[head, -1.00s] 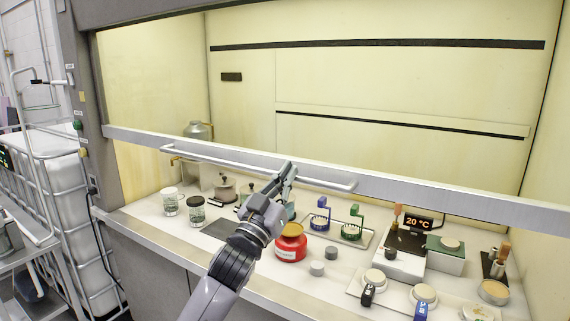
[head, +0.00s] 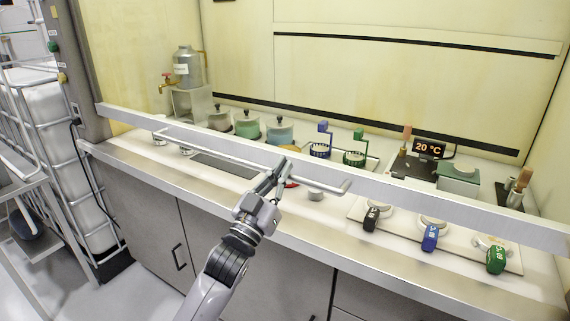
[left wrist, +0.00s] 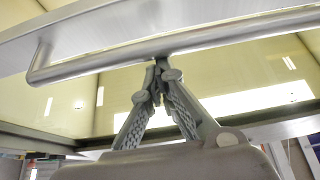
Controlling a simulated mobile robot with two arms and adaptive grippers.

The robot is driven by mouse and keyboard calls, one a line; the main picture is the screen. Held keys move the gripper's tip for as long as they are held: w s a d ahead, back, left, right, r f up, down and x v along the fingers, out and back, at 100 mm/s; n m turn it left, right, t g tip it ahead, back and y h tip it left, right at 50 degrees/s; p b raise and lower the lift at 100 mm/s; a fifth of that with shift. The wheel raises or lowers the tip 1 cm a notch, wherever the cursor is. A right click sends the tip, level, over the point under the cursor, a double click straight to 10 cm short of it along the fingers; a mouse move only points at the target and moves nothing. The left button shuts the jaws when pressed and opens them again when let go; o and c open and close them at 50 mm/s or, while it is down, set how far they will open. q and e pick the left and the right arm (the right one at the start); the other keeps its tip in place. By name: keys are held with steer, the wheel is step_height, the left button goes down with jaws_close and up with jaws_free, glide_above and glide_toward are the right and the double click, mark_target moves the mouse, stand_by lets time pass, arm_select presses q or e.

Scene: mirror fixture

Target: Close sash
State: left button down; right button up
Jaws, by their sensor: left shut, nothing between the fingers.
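The sash of the fume hood shows as a long metal bottom rail (head: 420,197) crossing the opening, low over the worktop and with a gap below it. A long bar handle (head: 220,156) runs along its front. My left gripper (head: 279,168) is at the handle, right of its middle. In the left wrist view the fingers (left wrist: 161,62) are shut with nothing between them, and their tips meet the underside of the handle bar (left wrist: 215,46) or sit just in front of it; I cannot tell if they touch. My right gripper is not in view.
Inside the hood stand a metal canister (head: 187,68), several lidded pots (head: 246,124), blue and green racks, and a device reading 20 °C (head: 429,148). A caged white tank (head: 40,115) stands at the left.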

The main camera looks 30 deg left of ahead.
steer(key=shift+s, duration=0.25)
